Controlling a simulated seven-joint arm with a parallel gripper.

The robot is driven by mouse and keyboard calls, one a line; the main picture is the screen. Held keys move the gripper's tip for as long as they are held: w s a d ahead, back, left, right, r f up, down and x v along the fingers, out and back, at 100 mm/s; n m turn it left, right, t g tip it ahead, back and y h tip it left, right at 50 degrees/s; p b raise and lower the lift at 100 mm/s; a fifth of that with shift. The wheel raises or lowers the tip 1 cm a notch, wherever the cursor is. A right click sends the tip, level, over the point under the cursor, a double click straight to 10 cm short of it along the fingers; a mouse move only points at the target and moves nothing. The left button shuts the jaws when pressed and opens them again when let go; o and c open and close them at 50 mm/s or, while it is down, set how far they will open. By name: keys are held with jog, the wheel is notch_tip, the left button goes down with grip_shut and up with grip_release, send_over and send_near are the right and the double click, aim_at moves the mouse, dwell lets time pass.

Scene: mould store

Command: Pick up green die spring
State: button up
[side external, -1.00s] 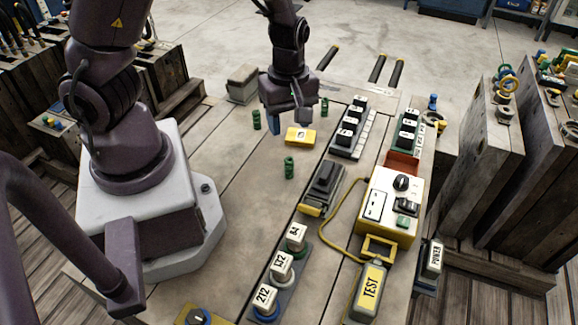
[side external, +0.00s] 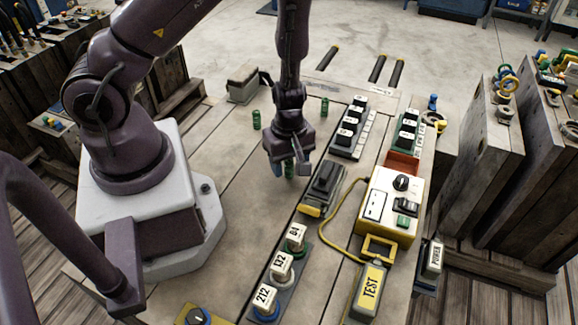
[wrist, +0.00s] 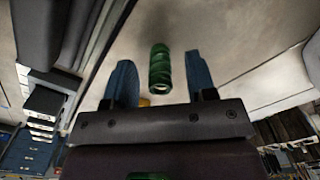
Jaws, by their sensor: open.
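A green die spring (side external: 289,169) stands upright on the table below my gripper (side external: 291,167). In the wrist view the spring (wrist: 160,68) shows between the two blue fingers of my gripper (wrist: 160,61), with a gap on each side. The gripper is open and empty. The arm partly covers the spring in the side view. Two more green springs stand farther back, one at the left (side external: 256,120) and one at the right (side external: 324,107).
A dark block with a yellow end (side external: 322,188) stands close to the right of the gripper. Beyond it are a white and yellow control box (side external: 372,233) and a yellow cable. Numbered pieces (side external: 282,267) stand at the front.

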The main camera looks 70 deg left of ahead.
jog(key=shift+f, duration=0.75)
grip_shut()
jog(key=shift+r, duration=0.1)
